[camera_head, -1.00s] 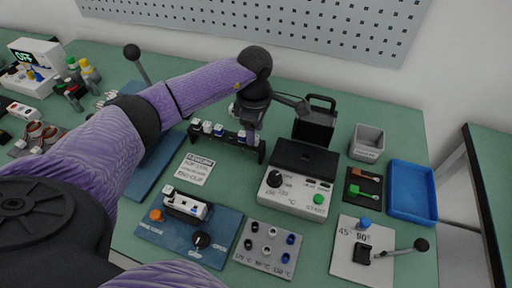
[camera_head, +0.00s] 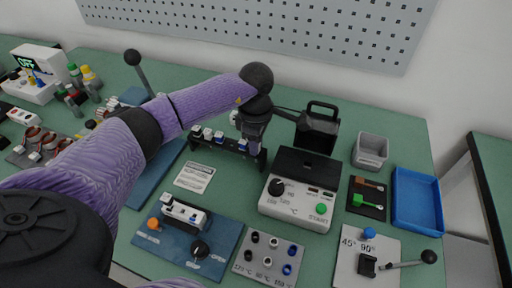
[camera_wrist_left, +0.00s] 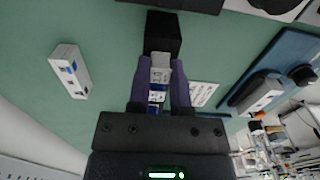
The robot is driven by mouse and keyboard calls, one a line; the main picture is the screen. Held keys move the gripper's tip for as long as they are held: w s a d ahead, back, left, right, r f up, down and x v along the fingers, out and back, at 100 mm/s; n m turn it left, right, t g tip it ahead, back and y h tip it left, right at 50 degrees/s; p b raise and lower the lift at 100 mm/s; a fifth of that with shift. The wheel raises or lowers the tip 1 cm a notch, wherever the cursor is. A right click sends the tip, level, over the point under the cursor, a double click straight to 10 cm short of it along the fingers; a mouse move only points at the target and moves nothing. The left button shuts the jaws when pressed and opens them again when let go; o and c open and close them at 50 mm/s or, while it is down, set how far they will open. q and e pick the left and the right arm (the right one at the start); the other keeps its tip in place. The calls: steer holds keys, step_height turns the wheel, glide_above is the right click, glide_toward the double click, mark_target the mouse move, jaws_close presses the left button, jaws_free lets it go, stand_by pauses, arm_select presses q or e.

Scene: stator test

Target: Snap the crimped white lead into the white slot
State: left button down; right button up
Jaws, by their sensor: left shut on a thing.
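My left gripper (camera_head: 252,146) points down at the right part of a black rack (camera_head: 226,152), which holds several small white-and-blue connectors (camera_head: 207,134) in a row. In the left wrist view, the purple fingers of my left gripper (camera_wrist_left: 160,72) are shut on a small white-grey piece (camera_wrist_left: 160,62). White-and-blue parts (camera_wrist_left: 156,96) line up behind it between the fingers, and a black block (camera_wrist_left: 162,32) is just ahead. I cannot tell the crimped lead or the white slot apart from these parts; the fingers hide them in the head view. My right gripper is not in view.
A white heater box (camera_head: 298,205) with a black lid stands right of the rack. A black-handled holder (camera_head: 317,128), a grey bin (camera_head: 370,150) and a blue tray (camera_head: 417,200) are further right. A blue fixture board (camera_head: 188,238) lies in front. Green tabletop shows between them.

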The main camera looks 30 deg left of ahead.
arm_select(q)
steer(key=shift+r+p, duration=1.3)
steer(key=shift+r, duration=0.5)
steer(key=shift+r+p, duration=0.8)
steer(key=shift+r, duration=0.35)
steer(key=shift+f, duration=0.1)
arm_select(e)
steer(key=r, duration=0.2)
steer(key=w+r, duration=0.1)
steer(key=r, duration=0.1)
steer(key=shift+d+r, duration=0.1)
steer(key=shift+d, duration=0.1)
